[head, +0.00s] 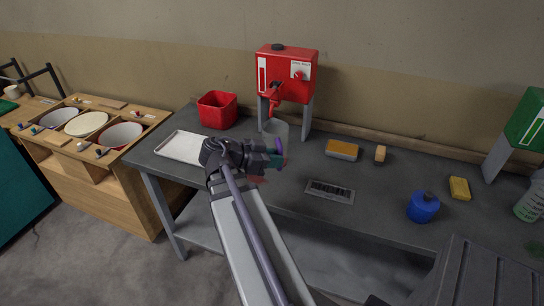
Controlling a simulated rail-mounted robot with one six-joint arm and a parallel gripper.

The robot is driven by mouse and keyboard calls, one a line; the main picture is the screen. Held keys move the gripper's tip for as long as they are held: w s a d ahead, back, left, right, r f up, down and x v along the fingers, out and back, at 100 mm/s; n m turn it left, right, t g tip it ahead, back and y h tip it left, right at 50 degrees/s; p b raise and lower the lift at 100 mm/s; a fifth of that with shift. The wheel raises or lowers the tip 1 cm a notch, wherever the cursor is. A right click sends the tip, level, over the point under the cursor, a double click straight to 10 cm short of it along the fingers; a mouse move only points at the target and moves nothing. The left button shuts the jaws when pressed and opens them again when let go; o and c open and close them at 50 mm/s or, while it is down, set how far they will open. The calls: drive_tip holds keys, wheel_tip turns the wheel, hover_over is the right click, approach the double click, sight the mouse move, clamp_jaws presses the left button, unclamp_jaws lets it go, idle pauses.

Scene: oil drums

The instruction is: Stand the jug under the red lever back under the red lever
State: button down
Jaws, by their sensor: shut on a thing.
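The red drum (286,72) stands on grey legs at the back of the grey bench, with the red lever (273,100) low on its front. The pale jug (276,128) looks upright in front of and below the red lever. Its rim and upper wall show; its lower part is mostly hidden behind my gripper. My gripper (276,154), with purple and teal fingers, is shut on the jug from the front left. Small red marks show beside and below the fingers. I cannot tell whether the jug's base touches the bench.
A red bin (217,110) and white tray (183,147) lie left. A grate (330,191), orange-topped block (342,149), small brush (380,153), blue bottle (423,206) and yellow sponge (460,188) lie right. A green drum (526,120) and green-marked jug (529,204) stand far right.

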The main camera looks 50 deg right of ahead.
drive_tip(key=w+d+f+b, duration=0.1)
drive_tip(key=f+b, duration=0.3)
drive_tip(key=w+d+f+b, duration=0.1)
drive_tip(key=d+f+b, duration=0.1)
drive_tip(key=f+b, duration=0.2)
drive_tip(key=w+d+f+b, duration=0.2)
drive_tip(key=f+b, duration=0.2)
drive_tip(key=shift+f, duration=0.1)
drive_tip(key=w+d, duration=0.6)
drive_tip(key=d, duration=0.1)
drive_tip(key=w+d, duration=0.3)
drive_tip(key=shift+d, duration=0.2)
drive_tip(key=shift+f+b, duration=0.45)
drive_tip(key=shift+b, duration=0.1)
drive_tip(key=c, duration=1)
unclamp_jaws()
drive_tip(key=shift+w+r, duration=0.1)
